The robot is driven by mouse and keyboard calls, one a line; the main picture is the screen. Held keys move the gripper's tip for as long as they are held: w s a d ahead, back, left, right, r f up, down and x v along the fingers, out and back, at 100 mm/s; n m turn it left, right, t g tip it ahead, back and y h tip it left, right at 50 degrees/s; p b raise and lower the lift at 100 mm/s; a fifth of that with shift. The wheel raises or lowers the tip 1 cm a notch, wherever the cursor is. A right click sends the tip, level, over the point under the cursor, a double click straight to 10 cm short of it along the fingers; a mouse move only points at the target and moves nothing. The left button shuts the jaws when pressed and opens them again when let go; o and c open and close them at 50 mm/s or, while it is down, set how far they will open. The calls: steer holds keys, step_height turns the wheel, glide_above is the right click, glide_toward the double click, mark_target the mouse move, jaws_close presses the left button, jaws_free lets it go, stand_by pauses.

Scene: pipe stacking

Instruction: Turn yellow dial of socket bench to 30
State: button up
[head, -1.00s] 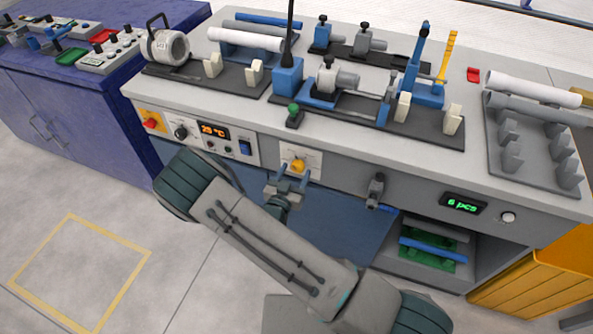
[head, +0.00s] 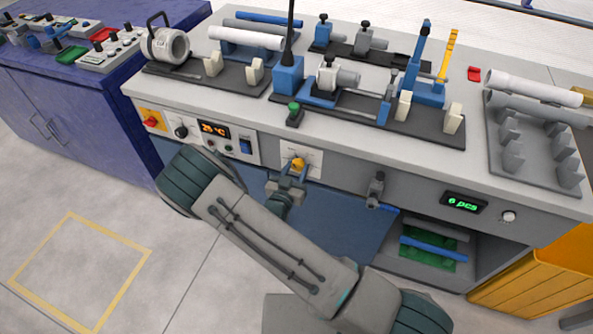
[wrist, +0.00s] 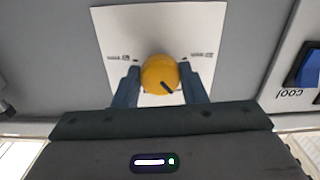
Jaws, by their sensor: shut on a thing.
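The yellow dial (wrist: 160,72) sits on a white plate (wrist: 190,30) with small printed marks, too small to read. A dark pointer line on the dial points to the lower right in the wrist view. My gripper (wrist: 159,86) has one blue finger on each side of the dial and is shut on it. In the head view the dial (head: 298,163) shows on the bench's front panel, partly hidden by my gripper (head: 292,171).
Left of the dial is a control panel with an orange display (head: 214,130) and a blue switch (head: 246,147). A grey fitting (head: 376,188) sticks out of the front to the right. Pipes and clamps stand on the bench top (head: 200,110).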

steer(key=n+b, duration=0.2)
steer(key=n, duration=0.8)
steer(key=shift+d, duration=0.1)
steer(key=shift+n, duration=1.6)
steer(key=o, duration=1)
steer(key=shift+s, duration=0.1)
steer(key=v, duration=1.3)
steer(key=shift+s+r, duration=0.1)
steer(key=shift+s, duration=0.25)
steer(key=shift+w, duration=0.1)
